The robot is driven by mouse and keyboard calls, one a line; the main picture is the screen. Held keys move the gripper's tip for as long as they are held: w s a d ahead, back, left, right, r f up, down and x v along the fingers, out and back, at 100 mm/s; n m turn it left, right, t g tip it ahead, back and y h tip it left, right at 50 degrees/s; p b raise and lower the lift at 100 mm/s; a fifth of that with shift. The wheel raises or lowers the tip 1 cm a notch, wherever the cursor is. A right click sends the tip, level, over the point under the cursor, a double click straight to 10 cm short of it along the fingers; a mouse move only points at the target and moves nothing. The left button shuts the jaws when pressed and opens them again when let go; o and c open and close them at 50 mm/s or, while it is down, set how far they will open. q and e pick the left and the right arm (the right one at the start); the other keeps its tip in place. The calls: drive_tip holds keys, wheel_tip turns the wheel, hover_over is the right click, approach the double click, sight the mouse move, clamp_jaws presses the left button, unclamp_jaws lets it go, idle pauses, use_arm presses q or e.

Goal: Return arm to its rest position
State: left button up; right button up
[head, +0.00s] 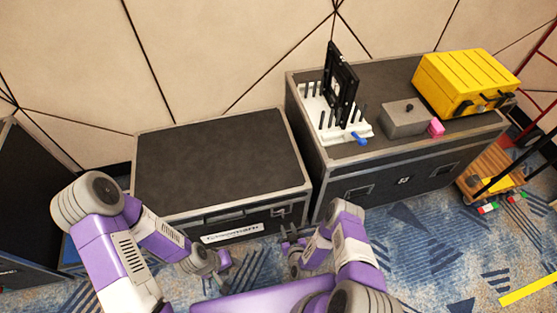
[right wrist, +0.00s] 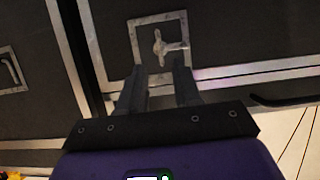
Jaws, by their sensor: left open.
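My left gripper (head: 222,270) is low in front of the shorter black case in the head view, above the carpet, with its arm bent in from the left. Its fingers are small there, and nothing shows held in them. My right gripper (head: 288,235) is in front of the gap between the two black cases, near their front faces. In the right wrist view its two fingers (right wrist: 158,75) are apart with nothing between them. A metal latch (right wrist: 160,47) on a case front shows beyond the fingertips.
The shorter black case (head: 215,155) has a bare top. A wooden cart (head: 490,170) stands right.

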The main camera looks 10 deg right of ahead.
drive_tip(key=s+a+r+m+g+y, duration=0.3)
drive_tip(key=s+r+g, duration=1)
drive_tip(key=r, duration=0.5)
drive_tip(key=shift+s+a+y, duration=0.4)
drive_tip(key=shift+s+a, duration=0.1)
drive_tip(key=shift+s, duration=0.1)
drive_tip(key=shift+o, duration=0.2)
